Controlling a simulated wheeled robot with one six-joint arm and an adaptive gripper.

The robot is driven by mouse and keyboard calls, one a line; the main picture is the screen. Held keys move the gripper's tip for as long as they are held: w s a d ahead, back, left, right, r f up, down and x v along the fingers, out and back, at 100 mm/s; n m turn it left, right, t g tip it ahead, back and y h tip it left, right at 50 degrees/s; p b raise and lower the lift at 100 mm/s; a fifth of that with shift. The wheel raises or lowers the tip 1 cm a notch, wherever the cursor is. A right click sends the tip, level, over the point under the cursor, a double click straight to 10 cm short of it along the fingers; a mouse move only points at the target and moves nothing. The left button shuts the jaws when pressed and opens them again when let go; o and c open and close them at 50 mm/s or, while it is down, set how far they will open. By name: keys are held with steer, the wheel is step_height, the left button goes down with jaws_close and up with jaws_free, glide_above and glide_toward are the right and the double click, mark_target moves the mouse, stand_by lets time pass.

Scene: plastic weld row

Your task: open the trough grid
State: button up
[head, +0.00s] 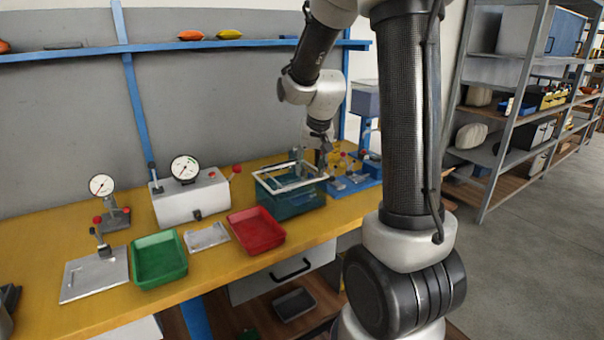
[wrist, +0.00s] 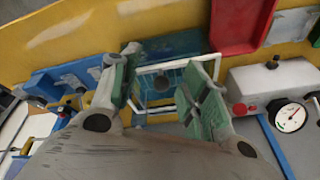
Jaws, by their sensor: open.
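The teal trough (head: 292,204) stands near the front edge of the yellow bench, and its pale frame-like grid (head: 280,186) lies across its top. In the wrist view the trough (wrist: 178,44) is ahead of my gripper, and a pale bar of the grid (wrist: 172,65) runs across between the fingers. My gripper (head: 311,158) is above the back right part of the trough. In the wrist view my gripper (wrist: 160,88) is open, with its green-padded fingers apart and nothing clamped. I cannot tell whether a finger touches the grid.
A red tray (head: 256,232) stands just left of the trough, with a green tray (head: 159,262) farther left. A white gauge box (head: 191,202) is behind them. Blue holders with yellow parts (head: 352,182) stand close on the right. The yellow bench (head: 225,281) is clear along its front.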

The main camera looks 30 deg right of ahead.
mark_target(303, 169)
steer(key=shift+m+t, duration=0.6)
steer(key=shift+t, duration=0.1)
steer(key=w+f, duration=0.1)
steer(key=w, duration=0.1)
steer(key=w+f, duration=0.3)
steer(key=f, duration=0.1)
steer(key=shift+w+d+f, duration=0.1)
steer(key=shift+w+d, duration=0.25)
steer(key=shift+w, duration=0.05)
jaws_close()
